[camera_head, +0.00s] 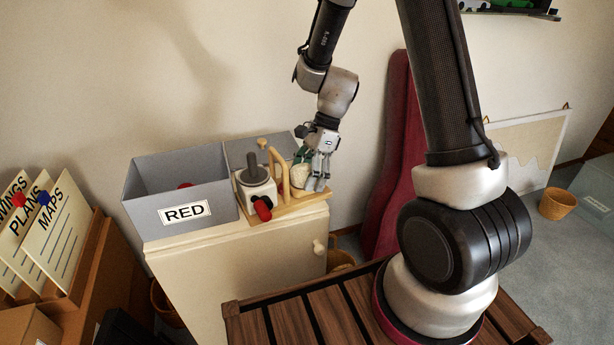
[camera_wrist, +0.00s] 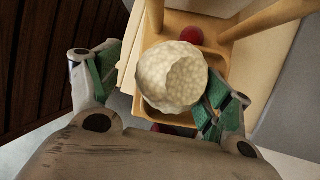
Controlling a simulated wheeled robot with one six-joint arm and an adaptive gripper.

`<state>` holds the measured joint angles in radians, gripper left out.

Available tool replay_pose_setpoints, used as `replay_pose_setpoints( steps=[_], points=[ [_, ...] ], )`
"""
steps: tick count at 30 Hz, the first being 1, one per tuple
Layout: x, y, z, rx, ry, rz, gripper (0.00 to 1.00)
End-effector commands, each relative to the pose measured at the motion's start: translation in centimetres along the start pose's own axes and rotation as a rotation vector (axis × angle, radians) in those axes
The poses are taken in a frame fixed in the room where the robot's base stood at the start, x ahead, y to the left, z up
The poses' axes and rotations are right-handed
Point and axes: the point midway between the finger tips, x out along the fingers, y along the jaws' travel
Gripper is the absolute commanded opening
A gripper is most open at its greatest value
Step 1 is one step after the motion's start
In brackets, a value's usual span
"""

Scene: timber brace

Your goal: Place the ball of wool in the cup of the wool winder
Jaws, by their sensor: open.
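The cream, bumpy ball of wool (camera_wrist: 172,76) shows in the wrist view over a wooden recess. It also shows in the head view (camera_head: 299,176), partly behind my gripper. The wool winder (camera_head: 257,186) has a pale block, a grey spindle, a red handle and a wooden base. My gripper (camera_head: 317,178) is over the base's right end. In the wrist view my gripper (camera_wrist: 158,92) is open, with the ball between its fingers. The right finger is close to the ball, and the left stands clear. I cannot tell whether a finger touches it. The cup is not clearly distinguishable.
A grey bin labelled RED (camera_head: 185,191) stands left of the winder on a cream cabinet (camera_head: 240,257). Card files (camera_head: 38,231) stand at the left. Wooden slats (camera_head: 300,322) lie in front.

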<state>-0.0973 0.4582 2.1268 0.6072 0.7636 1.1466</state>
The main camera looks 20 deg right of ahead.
Motion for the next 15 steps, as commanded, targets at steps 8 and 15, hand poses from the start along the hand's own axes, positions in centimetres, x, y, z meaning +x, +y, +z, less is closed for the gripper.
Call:
replay_pose_setpoints(
  steps=[8,15],
  points=[
    [-5.0,-0.1,0.0,0.000,0.000,-0.007,0.79],
    [-9.8,-0.1,0.0,0.000,0.000,-0.005,0.79]
  ],
)
